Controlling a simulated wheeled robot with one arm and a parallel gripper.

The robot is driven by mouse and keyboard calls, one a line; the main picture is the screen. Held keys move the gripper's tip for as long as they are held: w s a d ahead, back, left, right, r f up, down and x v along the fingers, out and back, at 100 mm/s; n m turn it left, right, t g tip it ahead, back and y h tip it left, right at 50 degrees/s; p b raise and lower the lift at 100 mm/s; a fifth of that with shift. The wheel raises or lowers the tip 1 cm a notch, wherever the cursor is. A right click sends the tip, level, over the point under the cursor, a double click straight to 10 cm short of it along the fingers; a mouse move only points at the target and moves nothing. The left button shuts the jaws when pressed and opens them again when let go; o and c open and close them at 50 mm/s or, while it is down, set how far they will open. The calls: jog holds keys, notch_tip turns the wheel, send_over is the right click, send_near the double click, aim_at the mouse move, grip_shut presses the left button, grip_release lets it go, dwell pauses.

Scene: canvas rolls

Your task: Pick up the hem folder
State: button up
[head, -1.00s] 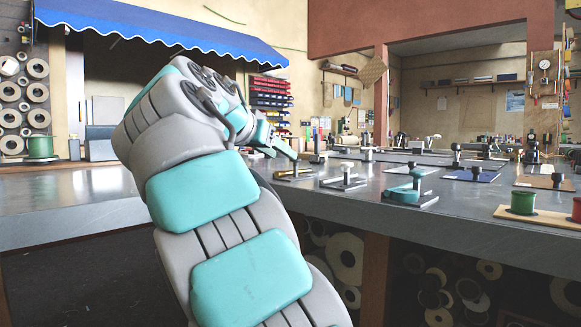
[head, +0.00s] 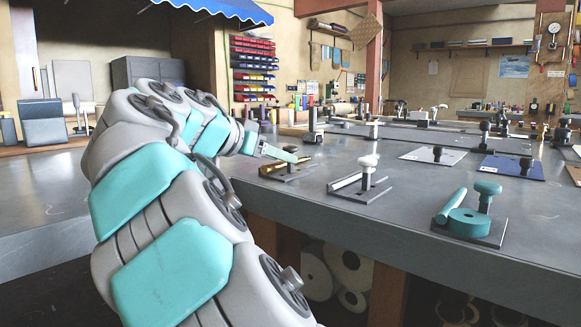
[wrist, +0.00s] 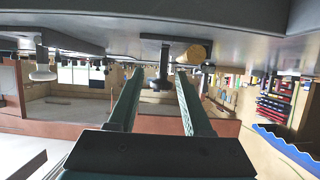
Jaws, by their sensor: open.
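Several small fixtures on flat base plates with knobbed posts stand on the grey bench; I cannot tell for sure which is the hem folder. The nearest to my gripper (head: 286,155) is a brass-coloured piece (head: 287,170) on a dark plate, partly hidden by the fingers. To its right are a silver strip piece with a white knob (head: 367,161) and a teal piece with a round block (head: 468,222). In the upside-down wrist view, my gripper (wrist: 157,76) is open and empty. A dark knobbed post (wrist: 163,70) shows between its fingers, with a brass roll end (wrist: 195,54) beside it.
The bench (head: 400,190) has bare room between the fixtures and along its front edge. Flat plates with dark knobs, one white (head: 434,155) and one blue (head: 513,167), lie farther right. Rolls (head: 345,265) are stored underneath. A grey box (head: 42,122) stands at left.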

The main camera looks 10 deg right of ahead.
aim_at(281, 171)
jog(key=x, duration=0.4)
jog(key=shift+w+d+f, duration=0.1)
jog(key=shift+w+f, duration=0.1)
jog(key=shift+w, duration=0.25)
grip_shut()
dwell(1.0)
